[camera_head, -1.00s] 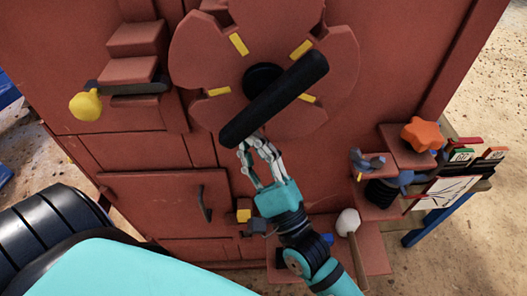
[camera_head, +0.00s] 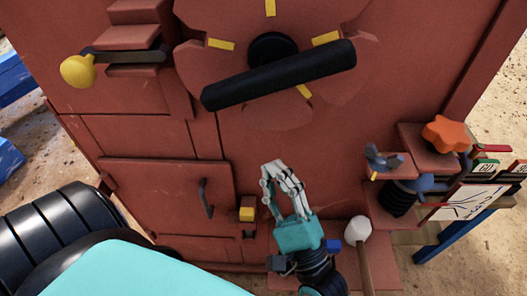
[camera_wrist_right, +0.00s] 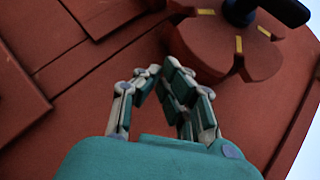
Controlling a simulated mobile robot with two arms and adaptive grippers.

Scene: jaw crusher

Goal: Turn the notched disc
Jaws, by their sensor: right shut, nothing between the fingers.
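The notched disc (camera_head: 200,62) is a red lobed plate with yellow marks on the face of the red machine, its top cut off in the head view. A thick black bar handle (camera_head: 280,75) crosses its hub, with its left end lower than its right. The wrist view shows the disc (camera_wrist_right: 205,50) and part of the bar (camera_wrist_right: 285,8) at the upper right. My right gripper (camera_head: 275,168) is shut and empty, pointing up below the bar and apart from it. Its fingers also show in the wrist view (camera_wrist_right: 160,75). My left gripper is out of view.
A yellow-knobbed lever (camera_head: 78,70) sticks out at the left. An orange star knob (camera_head: 445,133) and a dark clamp-like part (camera_head: 385,160) sit on ledges at the right. A white-headed mallet-like tool (camera_head: 358,228) stands right of my gripper. The panel between gripper and bar is clear.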

